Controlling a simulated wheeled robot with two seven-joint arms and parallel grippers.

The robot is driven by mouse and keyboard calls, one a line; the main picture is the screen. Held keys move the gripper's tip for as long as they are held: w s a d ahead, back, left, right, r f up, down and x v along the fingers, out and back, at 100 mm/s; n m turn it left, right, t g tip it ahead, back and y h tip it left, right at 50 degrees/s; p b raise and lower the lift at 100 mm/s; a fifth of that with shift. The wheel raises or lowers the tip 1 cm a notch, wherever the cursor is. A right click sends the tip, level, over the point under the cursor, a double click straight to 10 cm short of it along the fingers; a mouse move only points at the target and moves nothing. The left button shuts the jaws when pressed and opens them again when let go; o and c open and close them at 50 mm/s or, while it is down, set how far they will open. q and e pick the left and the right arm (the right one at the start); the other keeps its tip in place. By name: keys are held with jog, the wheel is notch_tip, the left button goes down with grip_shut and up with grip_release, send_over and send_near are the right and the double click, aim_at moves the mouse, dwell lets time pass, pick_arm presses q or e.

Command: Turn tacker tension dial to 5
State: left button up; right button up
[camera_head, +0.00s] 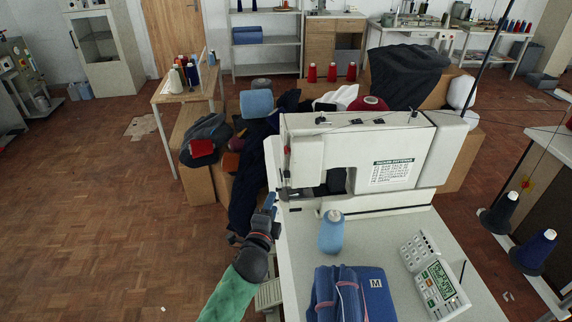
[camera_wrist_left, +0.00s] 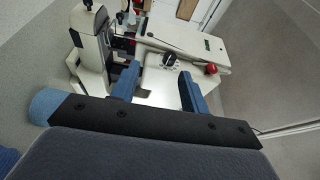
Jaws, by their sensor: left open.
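The white tacker (camera_head: 345,130) stands on a pale table, with a printed label on its body. Its end also shows tilted in the left wrist view (camera_wrist_left: 190,48). There a black round knob (camera_wrist_left: 169,60), which looks like the tension dial, sits on the pale casing. Its numbers are too small to read. My left gripper (camera_head: 271,204) is beside the left end of the tacker in the head view. In the left wrist view its two blue fingers (camera_wrist_left: 159,87) are apart, with nothing between them. The knob lies beyond the gap, apart from the fingers. My right gripper is not in view.
A blue thread cone (camera_head: 331,232), folded blue cloth (camera_head: 350,293) and a control panel (camera_head: 435,277) are on the table. A red knob (camera_wrist_left: 212,69) is near the black one. Dark garments (camera_head: 250,170) heap beside the tacker.

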aim_at(287, 174)
pick_arm(q)
jog(key=w+d+r+p, duration=0.1)
jog(key=w+p, duration=0.1)
jog(key=w, duration=0.2)
jog(key=w+d+r+m+p, duration=0.1)
jog(key=w, duration=0.4)
jog(key=shift+d+r+h+p, duration=0.25)
jog(key=shift+d+h+p, duration=0.05)
jog(key=shift+h+p, duration=0.1)
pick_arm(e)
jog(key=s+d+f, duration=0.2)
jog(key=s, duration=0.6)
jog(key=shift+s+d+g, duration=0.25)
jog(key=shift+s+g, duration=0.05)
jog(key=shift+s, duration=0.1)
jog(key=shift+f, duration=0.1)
